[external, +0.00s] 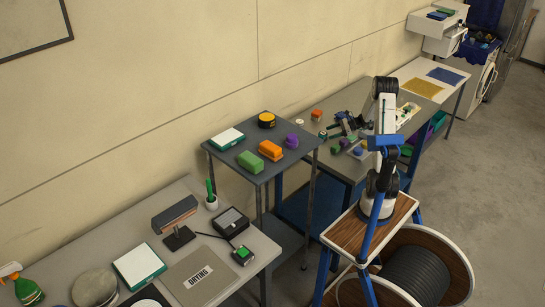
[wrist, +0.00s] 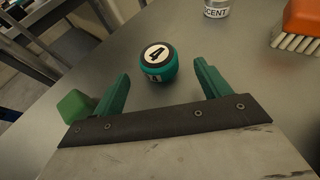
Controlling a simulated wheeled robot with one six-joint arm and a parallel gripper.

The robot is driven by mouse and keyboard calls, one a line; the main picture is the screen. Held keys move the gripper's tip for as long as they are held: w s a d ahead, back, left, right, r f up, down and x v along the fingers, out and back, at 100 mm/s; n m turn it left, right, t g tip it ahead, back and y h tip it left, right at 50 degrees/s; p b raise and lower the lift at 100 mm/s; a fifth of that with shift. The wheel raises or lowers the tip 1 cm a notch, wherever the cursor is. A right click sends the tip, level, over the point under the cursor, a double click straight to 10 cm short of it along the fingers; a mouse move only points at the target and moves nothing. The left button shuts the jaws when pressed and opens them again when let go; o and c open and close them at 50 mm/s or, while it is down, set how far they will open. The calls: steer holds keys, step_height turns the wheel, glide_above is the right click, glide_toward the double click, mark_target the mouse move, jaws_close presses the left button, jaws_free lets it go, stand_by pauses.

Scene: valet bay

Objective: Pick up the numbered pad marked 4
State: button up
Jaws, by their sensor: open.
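The numbered pad marked 4 (wrist: 157,62) is a round, dark teal puck with a white disc and a black 4 on top. It sits on a grey table in the wrist view. My gripper (wrist: 163,70) is open, with one green finger to each side of the pad's near side. The pad lies just ahead of the fingertips, and nothing is between the fingers. In the external view my arm reaches over the grey table behind its base, and I cannot make out the 4 there.
A green block (wrist: 76,106) lies close beside the left finger. A can with a label ending in CENT (wrist: 217,9) and an orange brush (wrist: 298,22) stand beyond the pad to the right. A raised shelf (external: 233,151) with blocks stands left of this table in the external view.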

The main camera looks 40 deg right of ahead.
mark_target(323, 134)
steer(key=x, duration=0.5)
steer(key=shift+w+a, duration=0.15)
steer(key=shift+a, duration=0.15)
steer(key=c, duration=1.1)
steer(key=shift+o, duration=0.2)
